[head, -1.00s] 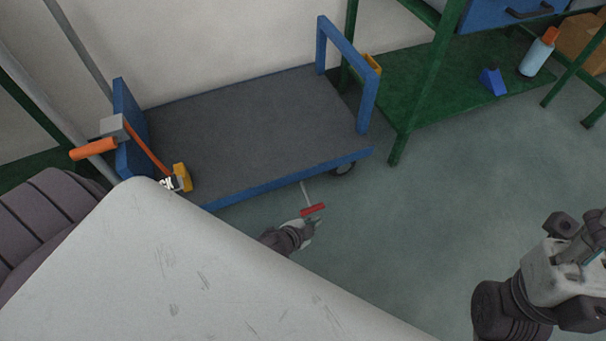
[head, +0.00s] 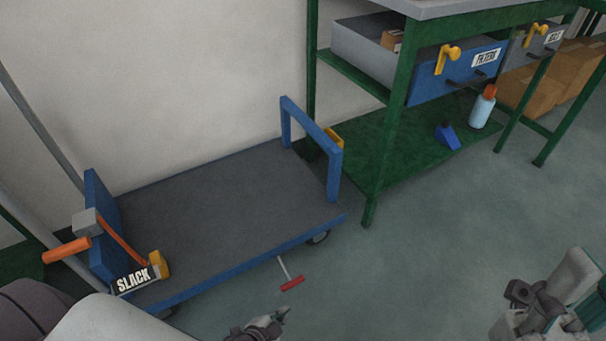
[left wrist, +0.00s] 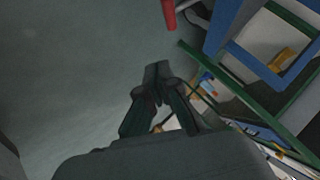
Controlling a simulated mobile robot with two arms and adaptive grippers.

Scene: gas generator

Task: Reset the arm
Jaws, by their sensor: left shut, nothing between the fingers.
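My left gripper (head: 282,318) shows at the bottom edge of the head view, low in front of the blue cart (head: 236,262). It is shut and empty, and its fingertips meet in the left wrist view (left wrist: 158,76). The red T-handle (head: 292,284) on a thin rod sticks out from under the cart, just beyond the fingertips and apart from them. It also shows at the top of the left wrist view (left wrist: 168,14). My right arm's end (head: 548,310) is at the bottom right; its fingers cannot be made out.
A green workbench (head: 376,160) with a blue drawer (head: 455,75) stands at the back right. A bottle (head: 482,108) and a blue object (head: 447,136) are on its lower shelf. A strap with a SLACK label (head: 134,280) is at the cart's left end. Floor at right is clear.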

